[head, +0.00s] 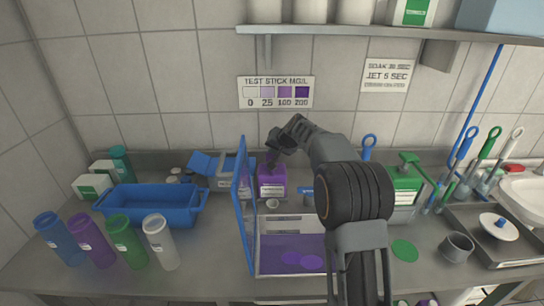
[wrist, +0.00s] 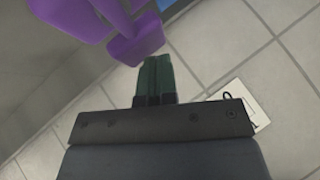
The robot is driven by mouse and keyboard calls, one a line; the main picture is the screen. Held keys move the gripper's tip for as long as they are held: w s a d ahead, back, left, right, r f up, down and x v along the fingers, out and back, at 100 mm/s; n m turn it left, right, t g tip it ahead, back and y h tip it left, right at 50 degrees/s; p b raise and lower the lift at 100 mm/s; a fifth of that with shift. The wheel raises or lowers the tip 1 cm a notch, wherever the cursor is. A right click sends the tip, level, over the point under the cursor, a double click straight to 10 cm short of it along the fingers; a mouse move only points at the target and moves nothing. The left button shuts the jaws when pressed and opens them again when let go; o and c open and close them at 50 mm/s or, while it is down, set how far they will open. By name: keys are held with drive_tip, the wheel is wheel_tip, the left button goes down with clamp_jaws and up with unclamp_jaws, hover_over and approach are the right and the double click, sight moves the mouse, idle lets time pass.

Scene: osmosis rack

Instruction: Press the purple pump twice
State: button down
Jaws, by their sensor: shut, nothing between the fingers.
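The purple pump (head: 272,184) is a purple bottle with a pale label, standing on the counter against the back wall. Its top is partly hidden by my gripper (head: 271,156), which is right above it. In the wrist view, the purple pump head (wrist: 136,43) is at the top centre, just above and left of my gripper's greenish fingertips (wrist: 156,62). The fingers are shut and hold nothing. I cannot tell whether they touch the pump head.
A green pump bottle (head: 405,190) stands to the right. A blue bin (head: 150,215) and several coloured bottles (head: 90,243) are at left. A shelf (head: 400,33) runs above.

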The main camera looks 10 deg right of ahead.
drive_tip(key=shift+f+b, duration=0.6)
drive_tip(key=shift+f, duration=0.2)
drive_tip(key=shift+r, duration=0.15)
idle(0.5)
drive_tip(key=shift+r+p, duration=1)
drive_tip(key=shift+r, duration=0.3)
drive_tip(key=shift+r, duration=0.1)
drive_tip(key=shift+r+p, duration=1.9)
drive_tip(key=shift+r, duration=0.55)
